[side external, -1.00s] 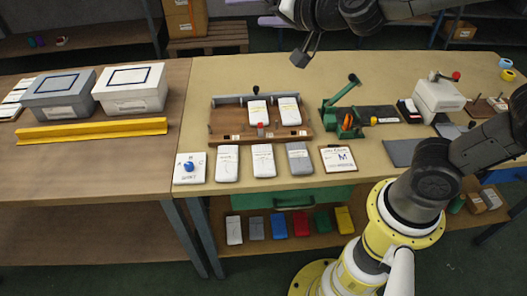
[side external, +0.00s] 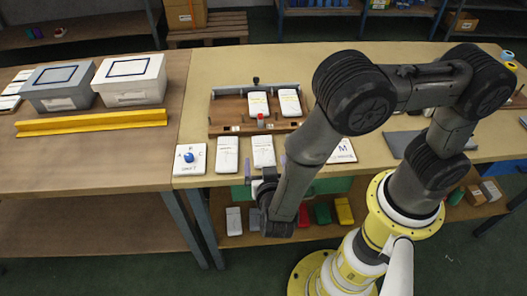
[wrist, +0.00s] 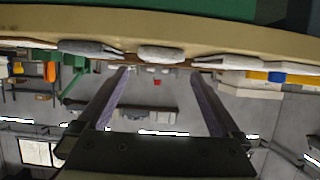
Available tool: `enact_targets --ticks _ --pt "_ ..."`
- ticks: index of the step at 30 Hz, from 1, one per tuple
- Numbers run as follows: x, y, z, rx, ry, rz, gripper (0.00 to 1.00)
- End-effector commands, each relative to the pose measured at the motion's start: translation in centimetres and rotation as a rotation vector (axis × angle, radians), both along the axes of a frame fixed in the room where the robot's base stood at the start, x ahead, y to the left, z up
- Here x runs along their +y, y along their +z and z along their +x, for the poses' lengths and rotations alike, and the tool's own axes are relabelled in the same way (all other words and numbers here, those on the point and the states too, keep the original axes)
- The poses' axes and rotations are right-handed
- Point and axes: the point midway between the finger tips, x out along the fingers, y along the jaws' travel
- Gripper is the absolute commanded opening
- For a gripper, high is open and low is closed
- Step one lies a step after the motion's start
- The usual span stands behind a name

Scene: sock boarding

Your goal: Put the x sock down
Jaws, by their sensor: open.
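My gripper (side external: 268,175) is open and empty at the table's front edge, below the row of flat socks. Its two purple-padded fingers also show in the wrist view (wrist: 161,75), spread apart. In that view a pale flat sock (wrist: 160,53) lies at the edge, lined up between the fingers and apart from them, with a grey one (wrist: 90,48) to its left. In the side view, white socks (side external: 227,155) and (side external: 263,150) lie along the front edge. Two more (side external: 259,104) (side external: 289,102) lie on a wooden fixture (side external: 222,115). I cannot read which is the x sock.
A white card with a blue knob (side external: 190,160) lies left of the socks. A card marked M (side external: 342,151) lies right, partly behind my arm. Grey and white lidded boxes (side external: 60,88) (side external: 130,80) and a yellow rail (side external: 90,122) occupy the left table.

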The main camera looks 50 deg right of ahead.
Motion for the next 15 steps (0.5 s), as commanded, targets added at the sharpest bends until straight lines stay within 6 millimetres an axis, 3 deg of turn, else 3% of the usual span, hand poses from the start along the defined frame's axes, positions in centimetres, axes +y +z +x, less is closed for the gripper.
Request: enact_targets --ticks 9,15 --pt "-3.0 -1.7 2.9 0.001 -0.005 0.000 1.00" --pt "-3.9 -2.2 3.8 0.000 -0.001 0.001 1.00"
